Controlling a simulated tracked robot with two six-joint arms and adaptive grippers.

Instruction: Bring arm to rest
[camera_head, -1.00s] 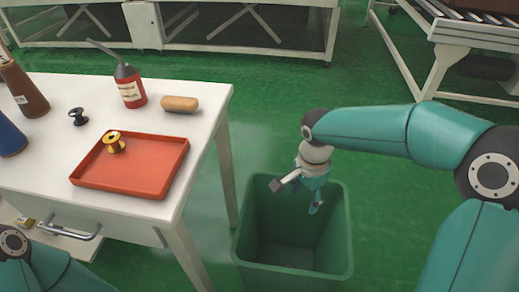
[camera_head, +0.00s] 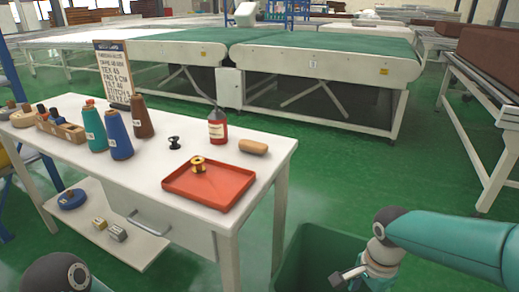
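My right arm comes in from the right. Its gripper (camera_head: 350,278) hangs over the green bin (camera_head: 302,250) at the bottom of the view. My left arm shows only as a dark joint and a teal link at the bottom left. The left gripper is outside the picture.
Long conveyor tables (camera_head: 330,62) stand behind. Green floor is open between them.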

